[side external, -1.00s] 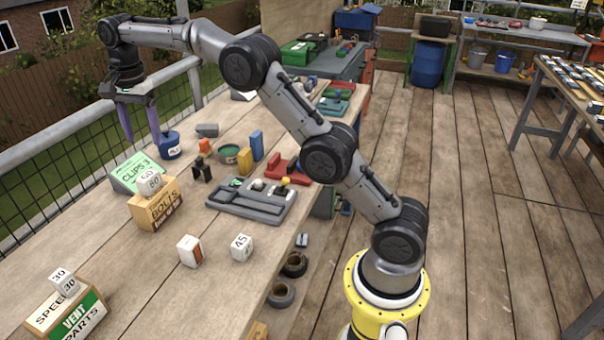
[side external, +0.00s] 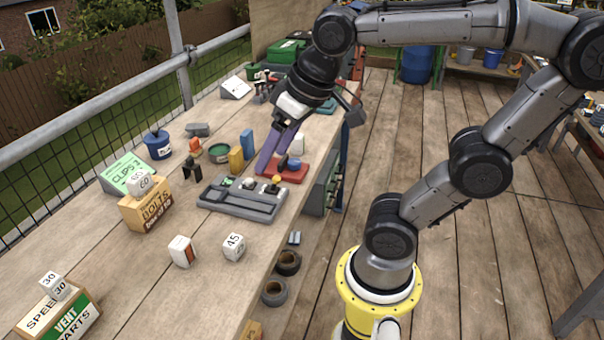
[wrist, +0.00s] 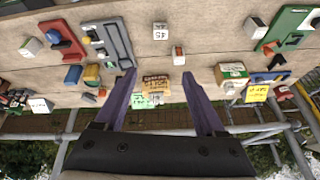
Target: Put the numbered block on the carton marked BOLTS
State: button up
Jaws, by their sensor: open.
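A white block numbered 45 (side external: 233,247) sits alone on the wooden table; it also shows in the wrist view (wrist: 160,31). The brown BOLTS carton (side external: 147,212) stands further left and has a white block marked 60 (side external: 140,183) on top. The carton shows in the wrist view (wrist: 156,80), between and beyond my fingertips. Another white block numbered 30 (side external: 54,287) rests on the SPEED VENT PARTS carton (side external: 62,318). My gripper (side external: 266,158), with purple fingers, is above the grey tray area, apart from the blocks. In the wrist view its fingers (wrist: 159,74) are spread and empty.
A white block with an orange-brown face (side external: 182,251) stands left of the 45 block. The table's front is mostly clear.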

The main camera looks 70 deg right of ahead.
jog(key=s+f+n, duration=0.2)
jog(key=s+f, duration=0.2)
jog(key=shift+s+t, duration=0.3)
jog(key=shift+s, duration=0.05)
jog(key=shift+a, duration=0.1)
dwell(4.2)
